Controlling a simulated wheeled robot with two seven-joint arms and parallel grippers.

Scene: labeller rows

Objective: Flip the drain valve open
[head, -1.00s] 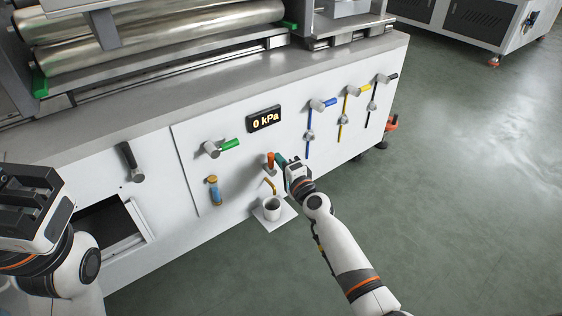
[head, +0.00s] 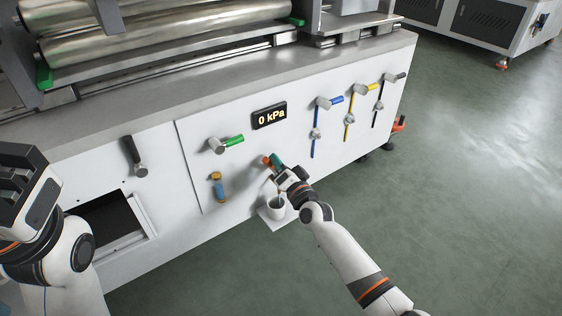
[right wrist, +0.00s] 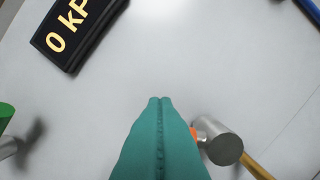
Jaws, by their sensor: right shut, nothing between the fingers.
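The drain valve has an orange handle (head: 267,161) low on the white machine front, above a white cup (head: 276,207). My right gripper (head: 273,160) is shut and empty, its teal fingertips right at the handle. In the right wrist view the shut fingers (right wrist: 160,101) cover most of the handle. Only a bit of orange (right wrist: 195,132) shows beside the silver valve hub (right wrist: 222,148), with the brass spout (right wrist: 256,170) below it. I cannot tell whether the fingers touch the handle, or its exact angle. My left gripper (head: 20,178) is raised at the left edge, away from the valve.
A display (head: 269,115) reads 0 kPa. A green-handled valve (head: 228,142) is left of it; blue (head: 332,101), yellow (head: 367,87) and black-handled (head: 393,77) valves are to the right. A brass-and-blue fitting (head: 218,187) and an open drawer (head: 110,225) are lower left. The floor at right is clear.

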